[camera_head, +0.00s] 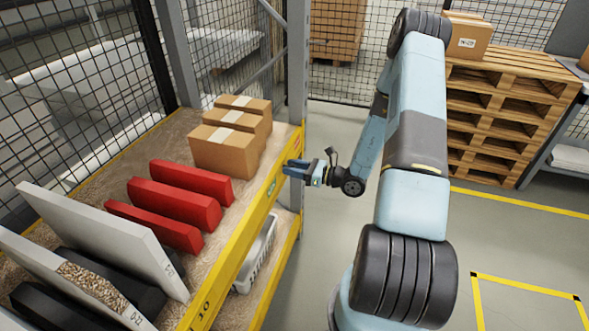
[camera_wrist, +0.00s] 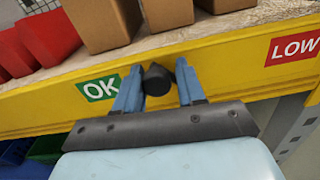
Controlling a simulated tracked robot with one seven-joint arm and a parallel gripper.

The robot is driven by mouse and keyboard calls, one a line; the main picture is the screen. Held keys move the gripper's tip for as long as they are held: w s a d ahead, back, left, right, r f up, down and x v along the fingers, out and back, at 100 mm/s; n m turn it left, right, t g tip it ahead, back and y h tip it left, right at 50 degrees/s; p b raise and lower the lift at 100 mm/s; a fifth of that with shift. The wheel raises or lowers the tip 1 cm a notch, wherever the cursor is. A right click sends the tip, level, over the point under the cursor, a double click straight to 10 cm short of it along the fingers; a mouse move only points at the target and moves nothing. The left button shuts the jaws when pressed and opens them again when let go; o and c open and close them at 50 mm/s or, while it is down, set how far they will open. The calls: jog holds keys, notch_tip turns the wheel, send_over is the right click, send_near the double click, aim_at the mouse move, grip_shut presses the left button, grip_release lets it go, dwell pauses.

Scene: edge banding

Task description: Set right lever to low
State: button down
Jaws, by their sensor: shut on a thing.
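My gripper (camera_head: 297,171) is at the yellow shelf edge in the head view. In the wrist view its two blue fingers (camera_wrist: 158,85) are shut on a dark, round-ended lever (camera_wrist: 157,77). The lever stands at the yellow beam (camera_wrist: 225,66), just right of the green OK label (camera_wrist: 98,88) and well left of the red LOW label (camera_wrist: 294,46). The OK label also shows in the head view (camera_head: 272,191). The lever's lower part is hidden, and in the head view I cannot make the lever out.
Cardboard boxes (camera_head: 225,148) stand on the shelf just behind the beam. A grey rack post (camera_head: 298,60) rises near the LOW end. A pallet stack (camera_head: 505,105) is at the back right.

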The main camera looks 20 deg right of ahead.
jog(key=shift+a+m, duration=0.15)
jog(key=shift+m, duration=0.25)
jog(key=shift+w+r+m, duration=0.1)
jog(key=shift+r+m, duration=0.05)
jog(key=shift+m, duration=0.15)
jog(key=shift+w+r, duration=0.1)
dwell(0.5)
